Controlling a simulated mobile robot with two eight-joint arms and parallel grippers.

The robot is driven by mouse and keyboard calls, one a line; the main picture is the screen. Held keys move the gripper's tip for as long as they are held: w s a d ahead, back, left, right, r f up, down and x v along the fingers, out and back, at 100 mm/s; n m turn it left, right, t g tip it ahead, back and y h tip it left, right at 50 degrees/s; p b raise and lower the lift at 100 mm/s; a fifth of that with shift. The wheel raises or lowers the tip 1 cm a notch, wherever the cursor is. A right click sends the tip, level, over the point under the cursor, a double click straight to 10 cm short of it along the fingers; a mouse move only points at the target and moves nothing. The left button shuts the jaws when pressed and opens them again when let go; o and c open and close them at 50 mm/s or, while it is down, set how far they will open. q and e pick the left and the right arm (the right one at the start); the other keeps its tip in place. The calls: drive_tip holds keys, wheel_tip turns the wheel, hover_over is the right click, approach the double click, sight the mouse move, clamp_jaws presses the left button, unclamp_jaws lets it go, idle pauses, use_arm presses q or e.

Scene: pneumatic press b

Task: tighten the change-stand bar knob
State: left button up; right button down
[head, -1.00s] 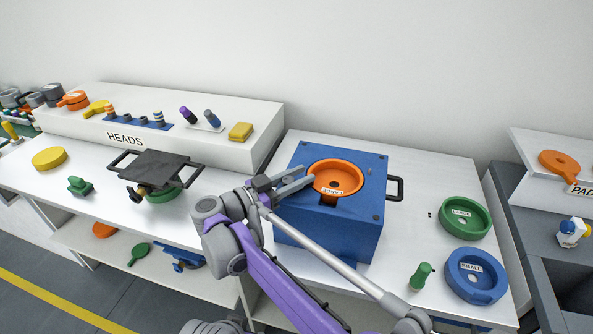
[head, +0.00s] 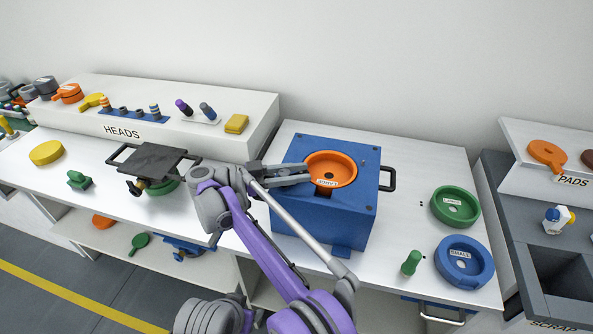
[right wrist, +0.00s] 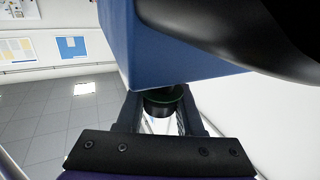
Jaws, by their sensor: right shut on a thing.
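The blue box (head: 325,220) stands on the white bench with an orange ring (head: 347,157) in its top and a black handle (head: 389,178) on its right side. My right gripper (head: 305,173) reaches in from the left at the box's left side, just short of the orange ring. In the right wrist view, my right fingers (right wrist: 160,108) are shut on a dark round knob (right wrist: 163,106) with a green rim, below the blue block (right wrist: 165,50). The knob is hidden in the head view, so its exact seat cannot be told. My left gripper is not in view.
A black plate with handles (head: 150,162) stands at the left. A green ring (head: 456,206), a blue ring (head: 463,262) and a green peg (head: 411,262) lie right of the box. The HEADS shelf (head: 200,138) stands behind left. A blurred black shape (right wrist: 215,30) fills the wrist view's upper right.

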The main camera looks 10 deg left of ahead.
drive_tip(key=shift+r, duration=0.1)
drive_tip(key=c, duration=0.5)
unclamp_jaws()
drive_tip(key=shift+d, duration=0.1)
